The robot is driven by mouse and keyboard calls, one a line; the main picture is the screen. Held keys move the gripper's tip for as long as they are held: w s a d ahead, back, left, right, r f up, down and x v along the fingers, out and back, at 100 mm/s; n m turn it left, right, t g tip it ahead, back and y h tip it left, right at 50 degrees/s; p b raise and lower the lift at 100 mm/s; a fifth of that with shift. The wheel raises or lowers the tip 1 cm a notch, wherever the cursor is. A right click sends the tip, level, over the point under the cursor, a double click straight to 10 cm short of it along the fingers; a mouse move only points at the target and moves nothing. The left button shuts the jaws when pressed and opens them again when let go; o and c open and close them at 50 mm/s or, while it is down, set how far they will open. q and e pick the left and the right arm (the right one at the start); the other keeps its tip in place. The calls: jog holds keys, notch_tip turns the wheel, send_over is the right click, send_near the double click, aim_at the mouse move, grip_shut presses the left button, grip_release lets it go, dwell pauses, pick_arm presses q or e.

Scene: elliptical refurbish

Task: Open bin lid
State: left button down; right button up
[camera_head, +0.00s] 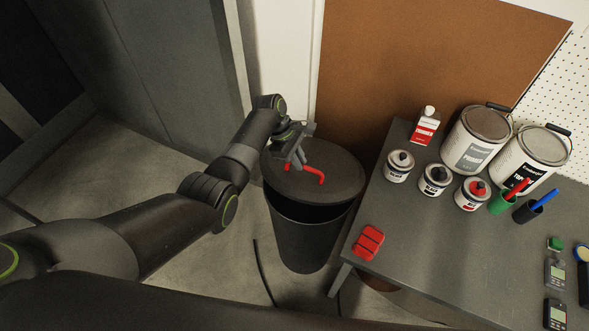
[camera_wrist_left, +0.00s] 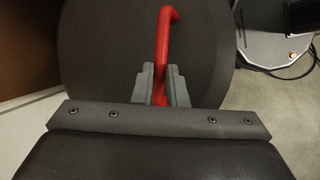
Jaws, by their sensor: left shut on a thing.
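A dark round bin (camera_head: 305,237) stands on the floor left of the workbench. Its dark lid (camera_head: 338,187) is tilted, with a dark gap between lid and rim at the front. A red handle (camera_head: 314,170) is on top of the lid. My left gripper (camera_head: 296,160) is at the handle's left end. In the left wrist view, the left gripper's fingers (camera_wrist_left: 160,85) are closed around the red handle (camera_wrist_left: 163,45), with the lid (camera_wrist_left: 100,45) behind it. My right gripper is not in view.
A grey workbench (camera_head: 425,246) stands right of the bin, close to it. It holds a red object (camera_head: 368,242), several small cans, two large paint cans (camera_head: 476,140), and a thinner bottle (camera_head: 425,127). A brown panel and wall are behind the bin. Open floor lies to the left.

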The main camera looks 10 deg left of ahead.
pick_arm(q)
jog(key=w+d+r+b, duration=0.1)
jog(key=w+r, duration=0.4)
jog(key=shift+d+r+b, duration=0.3)
jog(key=shift+d+b, duration=0.05)
jog(key=c, duration=1.7)
grip_release()
jog(key=shift+f, duration=0.1)
jog(key=shift+c, duration=0.2)
jog(key=shift+o, duration=1.3)
jog(key=shift+w+d+f, duration=0.15)
jog(key=shift+w, duration=0.35)
jog(key=shift+s, duration=0.15)
jog(key=shift+r, duration=0.2)
